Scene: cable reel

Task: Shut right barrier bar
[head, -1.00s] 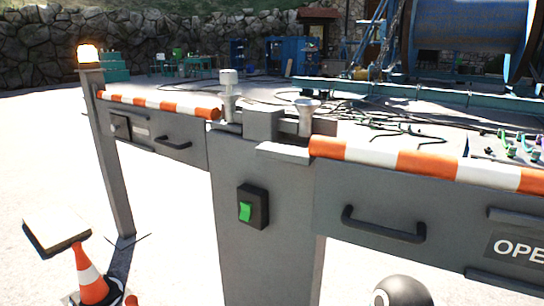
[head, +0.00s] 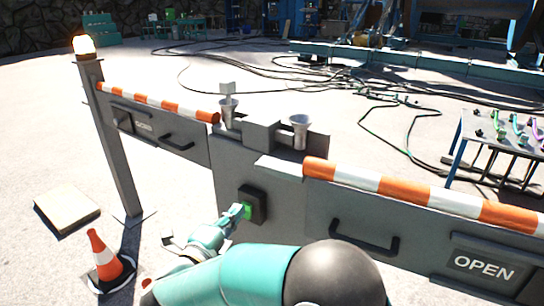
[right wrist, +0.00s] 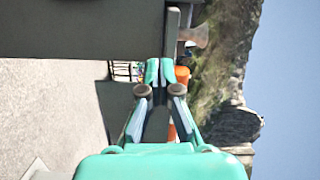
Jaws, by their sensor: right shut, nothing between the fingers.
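The right barrier bar (head: 432,196) is an orange and white striped rail on a grey panel (head: 420,230) with a dark handle (head: 364,240) and an "OPEN" label (head: 484,266). It runs from the grey middle post (head: 270,215) to the right edge of the head view. The shut fingertips (right wrist: 160,70) also show in the right wrist view. My left gripper is not in view.
The left barrier bar (head: 155,102) runs to a post with a lit lamp (head: 84,46). A metal cup (head: 299,130) stands on the middle post. A traffic cone (head: 104,258) and flat slab (head: 67,208) are at lower left. Cables lie behind.

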